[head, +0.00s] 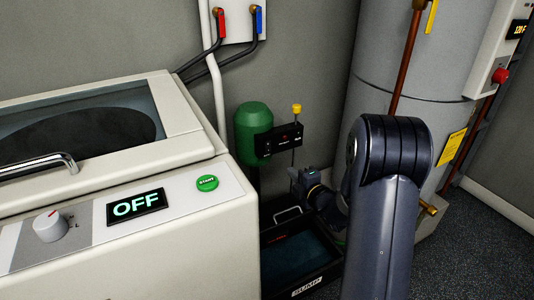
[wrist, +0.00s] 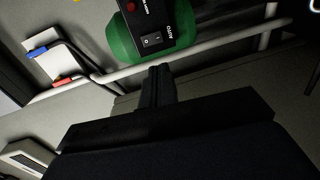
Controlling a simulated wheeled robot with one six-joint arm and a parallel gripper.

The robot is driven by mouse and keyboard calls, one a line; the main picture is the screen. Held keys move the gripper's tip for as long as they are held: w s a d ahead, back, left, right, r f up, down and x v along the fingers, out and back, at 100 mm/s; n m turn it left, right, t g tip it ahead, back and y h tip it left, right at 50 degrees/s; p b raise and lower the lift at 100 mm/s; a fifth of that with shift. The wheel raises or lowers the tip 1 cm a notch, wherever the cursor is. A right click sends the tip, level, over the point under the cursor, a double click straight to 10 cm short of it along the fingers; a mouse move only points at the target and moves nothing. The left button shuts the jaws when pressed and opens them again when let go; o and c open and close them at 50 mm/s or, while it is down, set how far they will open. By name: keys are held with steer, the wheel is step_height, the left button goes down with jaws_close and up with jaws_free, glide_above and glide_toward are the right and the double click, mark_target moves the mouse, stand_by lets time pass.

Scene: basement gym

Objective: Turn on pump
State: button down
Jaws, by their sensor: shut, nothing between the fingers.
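The green pump (head: 252,120) stands behind the washer, against the wall, with a black control box (head: 287,138) on its front. In the wrist view the pump (wrist: 122,40) is at the top. Its control box (wrist: 168,14) there carries a black rocker switch (wrist: 151,40), a red round part (wrist: 130,7) and white lettering. I cannot tell which side of the rocker is pressed. My gripper (wrist: 160,70) is shut and empty, its tips just below the rocker in the picture. Whether they touch it is unclear. In the head view my dark wrist is below the control box; the fingertips are hard to make out.
A washer (head: 190,140) with an OFF display fills the left. A black sump basin (head: 268,250) lies below the pump, with a yellow-topped rod (head: 296,110) above it. A grey tank (head: 385,70) stands right. A white pipe (wrist: 215,52) crosses near the pump.

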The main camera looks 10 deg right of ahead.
mark_target(268, 152)
steer(key=b+x, duration=0.2)
steer(key=x, duration=1.2)
steer(key=shift+f+b, duration=0.15)
steer(key=shift+b, duration=0.15)
steer(key=shift+w+f+b, duration=0.15)
steer(key=shift+f+b, duration=0.1)
steer(key=shift+b, duration=0.6)
steer(key=shift+r+p, duration=0.3)
steer(key=shift+f, duration=0.1)
